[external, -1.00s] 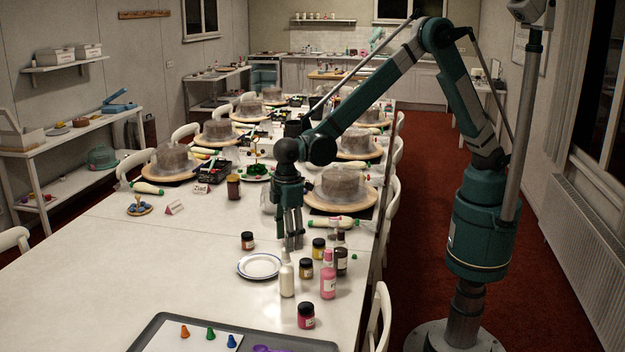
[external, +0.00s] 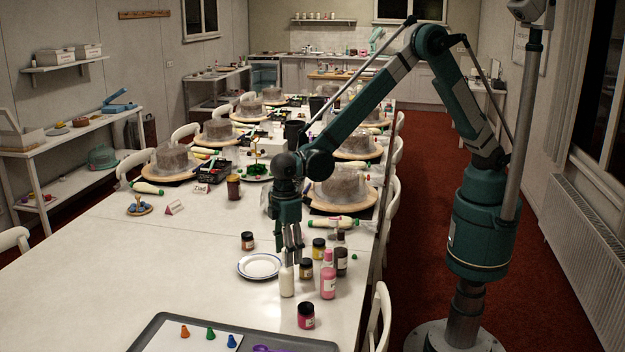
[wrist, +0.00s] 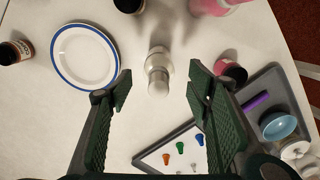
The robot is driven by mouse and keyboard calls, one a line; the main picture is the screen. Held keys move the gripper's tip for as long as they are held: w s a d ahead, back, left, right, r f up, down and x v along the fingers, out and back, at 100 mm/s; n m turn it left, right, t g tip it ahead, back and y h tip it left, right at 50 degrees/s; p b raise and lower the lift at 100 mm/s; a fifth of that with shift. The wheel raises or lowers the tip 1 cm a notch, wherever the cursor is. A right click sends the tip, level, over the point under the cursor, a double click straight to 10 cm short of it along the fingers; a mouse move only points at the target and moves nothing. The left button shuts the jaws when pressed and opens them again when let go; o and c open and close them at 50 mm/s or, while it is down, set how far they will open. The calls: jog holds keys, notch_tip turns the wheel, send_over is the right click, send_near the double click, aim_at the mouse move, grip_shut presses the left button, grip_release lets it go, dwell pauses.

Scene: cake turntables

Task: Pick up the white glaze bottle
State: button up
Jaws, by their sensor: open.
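The white glaze bottle (external: 287,281) stands upright on the white table, at the front of a group of jars and bottles. In the wrist view the white bottle (wrist: 158,68) is seen from above, between and a little beyond my two fingers. My gripper (external: 291,256) points down just above the bottle, and its fingers hide the bottle's top in the external view. In the wrist view my gripper (wrist: 158,92) is open, with a finger on each side and nothing held.
A blue-rimmed plate (external: 259,266) lies left of the bottle. A pink bottle (external: 327,284) and a dark jar (external: 305,269) stand close on its right. A pink jar (external: 306,316) and a grey tray (external: 160,325) are nearer the front. The table's left side is clear.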

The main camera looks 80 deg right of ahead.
aim_at(286, 273)
jog(key=shift+f, duration=0.2)
notch_tip(286, 273, down, 5)
jog(key=shift+w+f, duration=0.1)
dwell(0.6)
dwell(0.4)
jog(key=c, duration=1.4)
